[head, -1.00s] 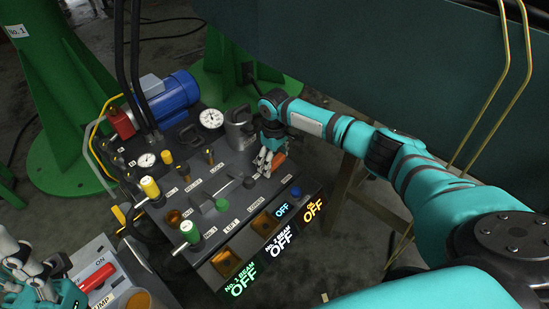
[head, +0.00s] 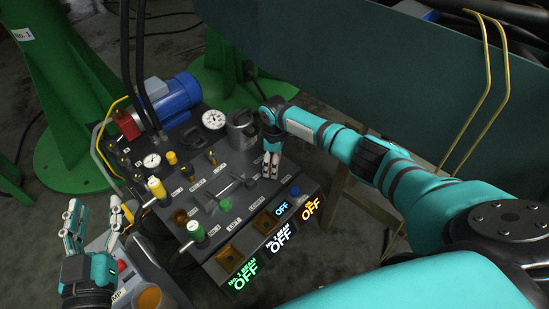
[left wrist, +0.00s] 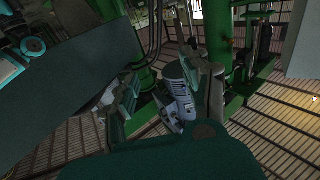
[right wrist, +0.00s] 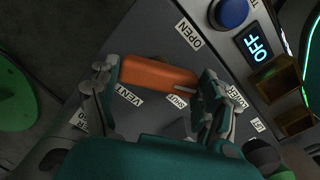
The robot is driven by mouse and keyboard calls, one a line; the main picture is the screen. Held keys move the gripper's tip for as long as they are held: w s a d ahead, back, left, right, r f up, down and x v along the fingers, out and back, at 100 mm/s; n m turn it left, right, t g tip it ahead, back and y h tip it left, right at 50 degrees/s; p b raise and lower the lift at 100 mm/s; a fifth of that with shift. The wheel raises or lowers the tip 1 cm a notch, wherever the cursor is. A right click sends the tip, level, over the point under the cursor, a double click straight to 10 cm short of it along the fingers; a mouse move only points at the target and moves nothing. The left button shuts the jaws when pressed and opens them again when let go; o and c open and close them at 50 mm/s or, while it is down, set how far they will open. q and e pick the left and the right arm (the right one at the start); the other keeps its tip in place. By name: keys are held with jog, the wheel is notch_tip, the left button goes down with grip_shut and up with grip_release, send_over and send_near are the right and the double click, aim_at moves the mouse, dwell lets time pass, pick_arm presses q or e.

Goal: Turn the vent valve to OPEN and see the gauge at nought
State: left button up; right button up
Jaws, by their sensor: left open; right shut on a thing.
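The orange vent valve handle (right wrist: 158,75) lies between the fingers of my right gripper (right wrist: 150,98), which is shut on it. A VENT label (right wrist: 127,96) is beside it, and an OPEN label (right wrist: 188,32) is on the panel beyond. In the head view my right gripper (head: 271,166) reaches down to the panel's right side and hides the handle. The large white gauge (head: 214,119) stands at the back of the panel; its needle is too small to read. My left gripper (head: 92,222) is open and empty at the left, above the pump box.
A smaller gauge (head: 152,160), levers and knobs crowd the dark panel (head: 222,164). Lit OFF displays (head: 281,239) line its front. A blue motor (head: 175,98) and black hoses stand behind. The pump box (head: 128,277) is at lower left, and a green column (head: 75,90) at upper left.

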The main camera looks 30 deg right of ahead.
jog(key=n+p, duration=0.1)
jog(key=n, duration=0.2)
jog(key=shift+n, duration=1.2)
jog(key=n, duration=0.3)
jog(key=shift+n, duration=0.3)
pick_arm(q)
notch_tip(320, 180, down, 7)
jog(key=s+a+g+y, duration=0.1)
jog(key=s+g, duration=0.1)
jog(key=g, duration=0.2)
jog(key=shift+a+g+y, duration=0.3)
pick_arm(e)
jog(key=shift+n, duration=1.7)
jog(key=o, duration=1.1)
jog(key=shift+r, duration=0.1)
